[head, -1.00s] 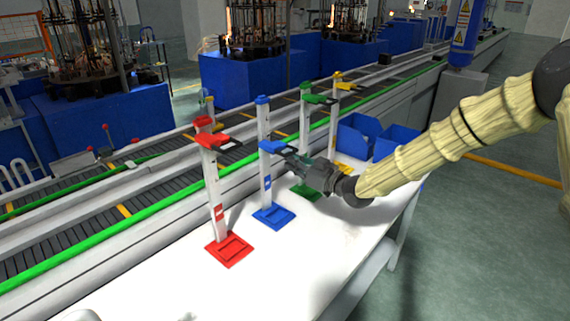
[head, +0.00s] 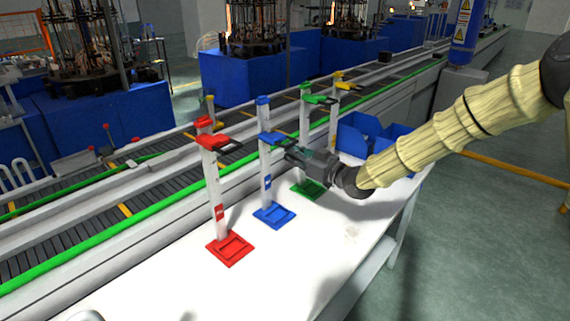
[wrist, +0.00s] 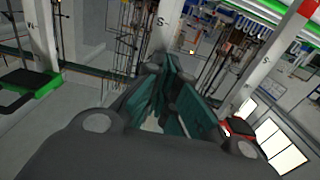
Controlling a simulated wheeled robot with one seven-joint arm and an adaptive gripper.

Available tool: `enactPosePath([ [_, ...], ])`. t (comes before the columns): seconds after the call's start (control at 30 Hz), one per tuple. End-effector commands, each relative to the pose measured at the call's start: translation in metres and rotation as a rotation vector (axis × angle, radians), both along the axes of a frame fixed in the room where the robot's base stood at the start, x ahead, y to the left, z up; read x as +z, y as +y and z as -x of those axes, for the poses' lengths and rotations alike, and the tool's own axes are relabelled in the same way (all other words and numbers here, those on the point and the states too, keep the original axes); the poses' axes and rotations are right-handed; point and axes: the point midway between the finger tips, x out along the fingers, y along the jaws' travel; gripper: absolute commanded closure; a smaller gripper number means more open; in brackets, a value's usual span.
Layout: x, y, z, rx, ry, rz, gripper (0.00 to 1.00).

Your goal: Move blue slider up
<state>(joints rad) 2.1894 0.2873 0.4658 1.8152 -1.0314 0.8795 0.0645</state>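The blue slider (head: 271,138) sits on an upright white post with a blue cap and blue base (head: 274,215), second from the left in the head view. It stands in the upper half of the post. My gripper (head: 291,151) comes in from the right, its tips at the slider's dark handle. In the wrist view my gripper's teal fingers (wrist: 165,75) converge close together, shut on the handle as far as I can tell. The fingers hide the blue slider there; a white post shows behind them.
A red slider (head: 214,141) post stands to the left, a green slider (head: 318,98) post and a yellow slider (head: 345,86) post to the right. Blue bins (head: 357,134) stand at the table's far end. A conveyor runs behind. The white table's (head: 160,285) front is clear.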

Motion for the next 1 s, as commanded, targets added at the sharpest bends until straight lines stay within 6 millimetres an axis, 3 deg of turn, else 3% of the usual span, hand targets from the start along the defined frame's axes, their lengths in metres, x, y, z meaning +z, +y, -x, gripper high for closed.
enactPosePath([
  [1.0,0.034,0.0,-0.001,0.0,-0.003,-0.001,1.0],
])
